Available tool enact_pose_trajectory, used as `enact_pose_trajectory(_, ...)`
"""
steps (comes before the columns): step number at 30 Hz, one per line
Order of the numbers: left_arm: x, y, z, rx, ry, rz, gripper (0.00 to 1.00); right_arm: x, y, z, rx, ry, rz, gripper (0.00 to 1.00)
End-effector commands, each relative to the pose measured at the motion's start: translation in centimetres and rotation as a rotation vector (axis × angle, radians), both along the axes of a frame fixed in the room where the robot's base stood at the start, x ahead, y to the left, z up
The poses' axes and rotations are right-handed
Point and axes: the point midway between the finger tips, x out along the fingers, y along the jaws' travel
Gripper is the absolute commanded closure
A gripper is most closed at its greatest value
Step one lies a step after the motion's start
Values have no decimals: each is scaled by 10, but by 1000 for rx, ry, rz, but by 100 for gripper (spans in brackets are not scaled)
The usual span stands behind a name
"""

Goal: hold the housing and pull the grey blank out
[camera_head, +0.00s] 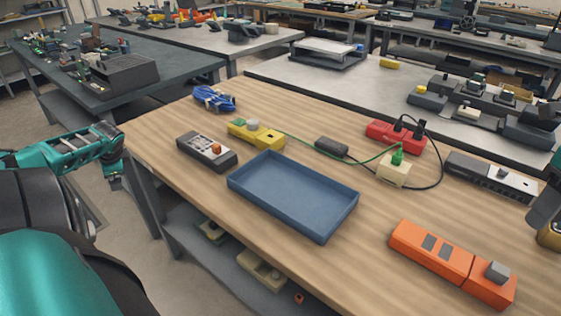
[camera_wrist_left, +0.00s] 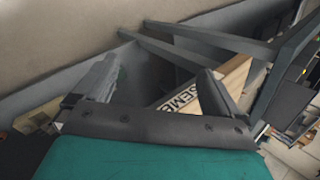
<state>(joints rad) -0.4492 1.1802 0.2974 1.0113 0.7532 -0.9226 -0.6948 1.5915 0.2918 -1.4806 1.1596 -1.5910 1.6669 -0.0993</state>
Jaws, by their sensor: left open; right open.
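An orange housing (camera_head: 432,252) lies on the wooden table at the front right. Two flat dark grey squares are set in its top. A raised grey block (camera_head: 497,271), which looks like the grey blank, sits on its right end. My right gripper (camera_head: 547,215) is only partly in view at the right edge, above and to the right of the housing and apart from it. Its fingertips are not clear. My left gripper (camera_wrist_left: 155,85) is open and empty in the left wrist view, away from the housing and low beside table legs.
A blue tray (camera_head: 292,193) stands mid-table, left of the housing. Behind are a yellow block (camera_head: 256,134), a cream box with a green plug (camera_head: 394,172), a red socket strip (camera_head: 396,137) and a grey unit (camera_head: 490,176). Cables cross there. Bare wood lies between tray and housing.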

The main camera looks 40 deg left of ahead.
Motion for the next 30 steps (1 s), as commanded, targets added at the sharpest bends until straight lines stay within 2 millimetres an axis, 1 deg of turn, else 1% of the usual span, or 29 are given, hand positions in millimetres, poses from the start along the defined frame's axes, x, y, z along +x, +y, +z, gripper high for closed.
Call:
enact_pose_trajectory(1, 22, 10, 27, 25, -70, 39, 2, 0, 0, 0, 0, 0, 0, 57)
enact_pose_trajectory(3, 48, 18, 57, 49, -175, 104, 2, 0, 0, 0, 0, 0, 0, 57)
enact_pose_trajectory(6, 80, 25, 95, 79, -328, 188, 2, 0, 0, 0, 0, 0, 0, 57)
enact_pose_trajectory(9, 109, 30, 128, 115, -494, 256, 2, 0, 0, 0, 0, 0, 0, 57)
enact_pose_trajectory(11, 127, 32, 143, 140, -600, 280, 2, 0, 0, 0, 0, 0, 0, 57)
enact_pose_trajectory(12, 141, 32, 152, 157, -676, 285, 2, 0, 0, 0, 0, 0, 0, 57)
enact_pose_trajectory(14, 166, 28, 160, 177, -796, 272, 2, 0, 0, 0, 0, 0, 0, 57)
enact_pose_trajectory(15, 185, 22, 164, 186, -879, 248, 2, 0, 0, 0, 0, 0, 0, 57)
enact_pose_trajectory(17, 216, 8, 168, 182, -997, 190, 2, 0, 0, 0, 0, 0, 0, 57)
enact_pose_trajectory(18, 237, -5, 170, 170, -1069, 145, 2, 0, 0, 0, 0, 0, 0, 57)
enact_pose_trajectory(20, 265, -27, 171, 140, -1157, 71, 2, 0, 0, 0, 0, 0, 0, 57)
enact_pose_trajectory(21, 283, -43, 173, 114, -1208, 20, 2, 0, 0, 0, 0, 0, 0, 57)
enact_pose_trajectory(23, 308, -69, 174, 67, -1275, -58, 2, 0, 0, 0, 0, 0, 0, 57)
enact_pose_trajectory(24, 323, -88, 175, 31, -1314, -108, 2, 0, 0, 0, 0, 0, 0, 57)
enact_pose_trajectory(26, 345, -117, 176, -27, -1362, -187, 2, 0, 0, 0, 0, 0, 0, 57)
enact_pose_trajectory(27, 358, -137, 177, -70, -1391, -237, 2, 0, 0, 0, 0, 0, 0, 57)
enact_pose_trajectory(29, 377, -168, 178, -137, -1424, -313, 2, 0, 0, 0, 0, 0, 0, 57)
enact_pose_trajectory(30, 388, -189, 180, -184, -1443, -366, 2, 0, 0, 0, 0, 0, 0, 57)
